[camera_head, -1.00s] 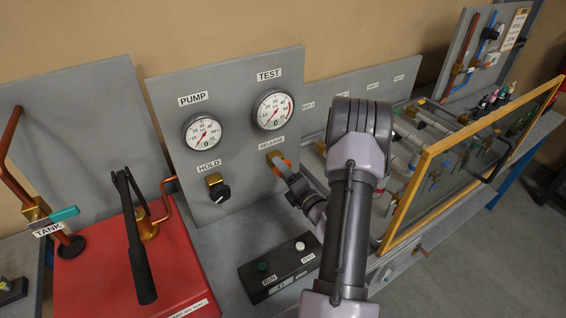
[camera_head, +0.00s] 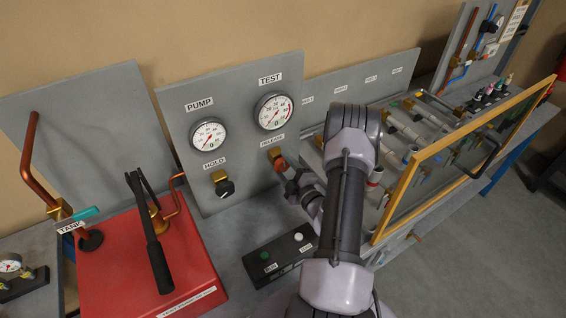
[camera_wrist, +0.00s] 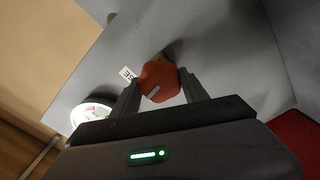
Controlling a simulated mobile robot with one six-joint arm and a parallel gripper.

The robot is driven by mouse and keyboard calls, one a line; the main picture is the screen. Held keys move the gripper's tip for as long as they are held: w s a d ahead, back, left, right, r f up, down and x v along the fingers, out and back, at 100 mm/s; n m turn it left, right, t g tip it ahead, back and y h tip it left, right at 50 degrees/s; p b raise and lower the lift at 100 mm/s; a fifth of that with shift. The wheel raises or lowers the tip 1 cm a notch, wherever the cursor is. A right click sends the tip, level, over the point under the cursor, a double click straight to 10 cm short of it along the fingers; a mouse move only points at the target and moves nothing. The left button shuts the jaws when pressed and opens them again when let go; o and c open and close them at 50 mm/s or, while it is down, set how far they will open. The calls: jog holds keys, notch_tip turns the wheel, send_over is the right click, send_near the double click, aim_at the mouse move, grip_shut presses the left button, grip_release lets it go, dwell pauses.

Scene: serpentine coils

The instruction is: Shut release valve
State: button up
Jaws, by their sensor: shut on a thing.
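The release valve has a red-orange knob (camera_wrist: 158,82) with a pale mark on its face, and it sits on the grey gauge panel under the RELEASE label. In the head view the knob (camera_head: 280,163) shows only in part beside my wrist. My gripper (camera_wrist: 160,92) is shut on the knob, with one finger on each side of it in the wrist view. In the head view my gripper (camera_head: 287,170) is at the panel and mostly hidden by my own arm. The brass valve body (camera_head: 274,153) shows just behind the knob.
The HOLD knob (camera_head: 225,187) is black and sits to the left on the panel. The TEST gauge (camera_head: 274,111) and PUMP gauge (camera_head: 209,134) are above. A red pump base (camera_head: 190,255) with a black lever stands left. A yellow-framed door (camera_head: 405,195) stands right of my arm.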

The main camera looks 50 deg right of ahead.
jog(key=shift+m, duration=0.6)
jog(key=shift+p, duration=0.35)
jog(key=o, duration=1.4)
jog(key=v, duration=1.7)
jog(key=shift+s, duration=0.2)
